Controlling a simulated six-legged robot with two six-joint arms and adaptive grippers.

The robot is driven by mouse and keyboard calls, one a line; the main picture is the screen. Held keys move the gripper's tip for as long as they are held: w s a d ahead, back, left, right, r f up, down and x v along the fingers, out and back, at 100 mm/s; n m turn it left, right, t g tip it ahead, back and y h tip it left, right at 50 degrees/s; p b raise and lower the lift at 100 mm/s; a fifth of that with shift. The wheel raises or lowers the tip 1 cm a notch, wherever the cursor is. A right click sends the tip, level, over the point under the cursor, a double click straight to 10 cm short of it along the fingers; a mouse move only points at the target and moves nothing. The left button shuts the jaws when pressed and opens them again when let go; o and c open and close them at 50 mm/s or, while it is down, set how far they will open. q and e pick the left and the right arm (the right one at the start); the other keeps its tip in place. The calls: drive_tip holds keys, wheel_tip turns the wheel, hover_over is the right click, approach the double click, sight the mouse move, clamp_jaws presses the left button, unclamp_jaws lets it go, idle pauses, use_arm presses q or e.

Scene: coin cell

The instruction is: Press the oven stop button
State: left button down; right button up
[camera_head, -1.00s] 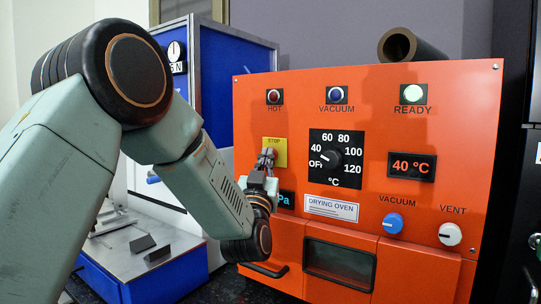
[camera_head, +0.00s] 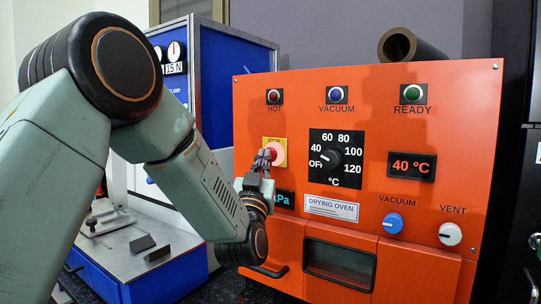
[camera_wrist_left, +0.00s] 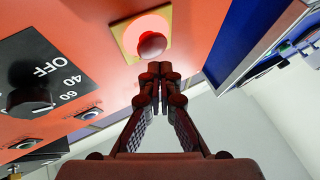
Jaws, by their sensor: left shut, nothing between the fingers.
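The orange drying oven (camera_head: 370,110) fills the right half of the head view. Its red stop button (camera_head: 275,155) sits on a yellow plate (camera_head: 283,144) left of the temperature dial. My left gripper (camera_head: 266,156) is shut and empty, its tips just left of the button in this view. In the wrist view the red button (camera_wrist_left: 152,46) stands just beyond the shut fingertips (camera_wrist_left: 161,68). A narrow gap seems to part them, but I cannot be sure of contact. My right gripper is not in view.
The oven front also carries a temperature dial (camera_head: 331,158), a 40 °C display (camera_head: 411,167), a blue vacuum knob (camera_head: 392,223) and a white vent knob (camera_head: 450,234). The READY lamp (camera_head: 412,94) looks dark green. A blue machine (camera_head: 240,90) stands behind my left arm.

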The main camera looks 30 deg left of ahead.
use_arm(q)
drive_tip(key=s, duration=0.6)
drive_tip(key=shift+a, duration=0.25)
idle(0.4)
